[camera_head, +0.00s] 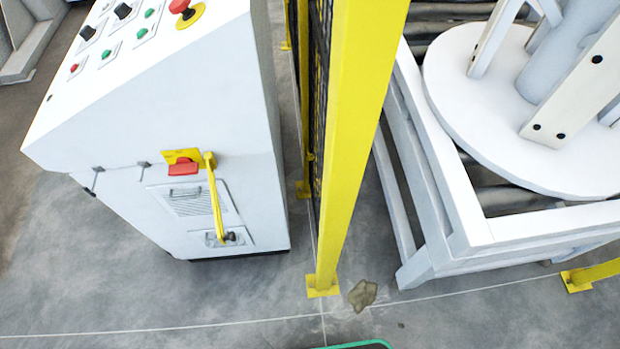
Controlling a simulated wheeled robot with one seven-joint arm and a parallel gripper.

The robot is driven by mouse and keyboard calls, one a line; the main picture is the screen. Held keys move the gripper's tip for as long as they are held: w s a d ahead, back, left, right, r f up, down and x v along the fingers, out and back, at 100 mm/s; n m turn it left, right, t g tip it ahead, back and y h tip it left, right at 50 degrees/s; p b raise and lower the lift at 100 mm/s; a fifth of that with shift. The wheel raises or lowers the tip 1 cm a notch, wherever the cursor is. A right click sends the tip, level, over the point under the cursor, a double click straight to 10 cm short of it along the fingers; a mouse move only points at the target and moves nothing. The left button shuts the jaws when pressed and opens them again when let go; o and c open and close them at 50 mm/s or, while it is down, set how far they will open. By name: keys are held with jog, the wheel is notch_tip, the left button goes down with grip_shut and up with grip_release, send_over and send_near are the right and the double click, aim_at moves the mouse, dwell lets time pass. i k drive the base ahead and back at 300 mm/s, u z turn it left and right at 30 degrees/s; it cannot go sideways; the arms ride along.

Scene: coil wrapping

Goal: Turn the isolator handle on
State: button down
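The isolator handle (184,169) is a small red grip on a yellow plate on the side of the white control cabinet (130,160), left of centre. The red grip lies roughly level across the lower part of its plate. I cannot tell from its look whether it is at on or off. A long yellow bar (215,205) hangs just right of it, down to a small plate with a dark knob (230,237). My gripper is not in view.
A red emergency button (180,5) and several other buttons sit on the cabinet's sloped top. A yellow fence post (355,120) stands right of the cabinet. A white frame with a round turntable (480,120) is beyond it. A brown scrap (362,295) lies on the floor.

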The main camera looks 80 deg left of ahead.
aim_at(184, 165)
jog(key=i, duration=1.05)
jog(key=u, duration=4.4)
jog(key=i, duration=0.5)
jog(key=u, duration=0.05)
jog(key=k, duration=1.3)
jog(key=u, duration=0.7)
jog(key=i, duration=0.75)
jog(key=u, duration=1)
jog(key=i, duration=1.2)
jog(key=u, duration=0.15)
